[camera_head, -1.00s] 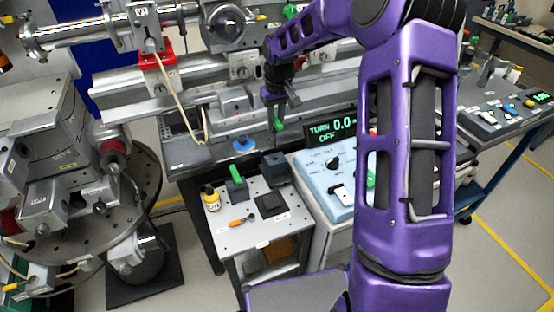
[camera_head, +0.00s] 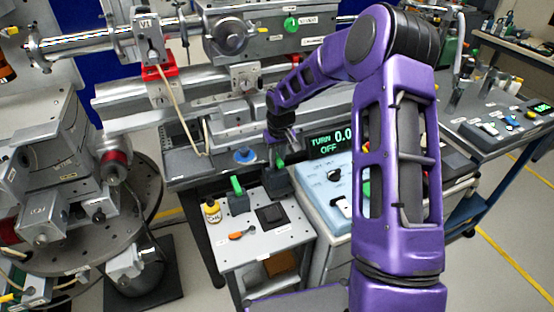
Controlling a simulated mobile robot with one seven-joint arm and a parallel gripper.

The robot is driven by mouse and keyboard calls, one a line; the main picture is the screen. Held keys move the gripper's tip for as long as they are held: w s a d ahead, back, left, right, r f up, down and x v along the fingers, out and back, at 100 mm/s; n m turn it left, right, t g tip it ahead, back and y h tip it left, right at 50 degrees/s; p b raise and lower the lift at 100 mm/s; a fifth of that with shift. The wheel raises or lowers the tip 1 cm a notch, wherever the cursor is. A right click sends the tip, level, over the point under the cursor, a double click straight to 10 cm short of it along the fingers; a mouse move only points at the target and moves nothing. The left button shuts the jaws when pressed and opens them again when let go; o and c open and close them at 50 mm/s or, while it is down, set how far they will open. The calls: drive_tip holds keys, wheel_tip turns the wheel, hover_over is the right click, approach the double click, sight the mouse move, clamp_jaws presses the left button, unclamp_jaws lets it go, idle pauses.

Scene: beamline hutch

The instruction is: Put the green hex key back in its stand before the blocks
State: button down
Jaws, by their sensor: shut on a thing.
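My gripper (camera_head: 281,146) is shut on a green-handled tool, the green hex key (camera_head: 280,162), and points down over the small side table (camera_head: 238,253). The key is just above or touching a dark grey block-shaped stand (camera_head: 277,184) at the table's back right corner. I cannot tell whether its tip is inside the stand. A second grey block (camera_head: 238,203) stands to the left with another upright green piece (camera_head: 236,184) in it.
A yellow bottle (camera_head: 211,211), an orange-handled tool (camera_head: 241,234) and a dark square pad (camera_head: 271,215) are on the side table. A light blue control box (camera_head: 323,190) with a display stands close on the right. The metal rail (camera_head: 190,87) runs behind.

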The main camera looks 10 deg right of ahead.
drive_tip(key=shift+f, duration=0.25)
drive_tip(key=c, duration=0.8)
unclamp_jaws()
drive_tip(key=shift+o, duration=0.2)
wheel_tip(320, 180, up, 12)
drive_tip(key=s+p, duration=0.1)
drive_tip(key=shift+s+d+r, duration=0.2)
drive_tip(key=shift+s, duration=0.2)
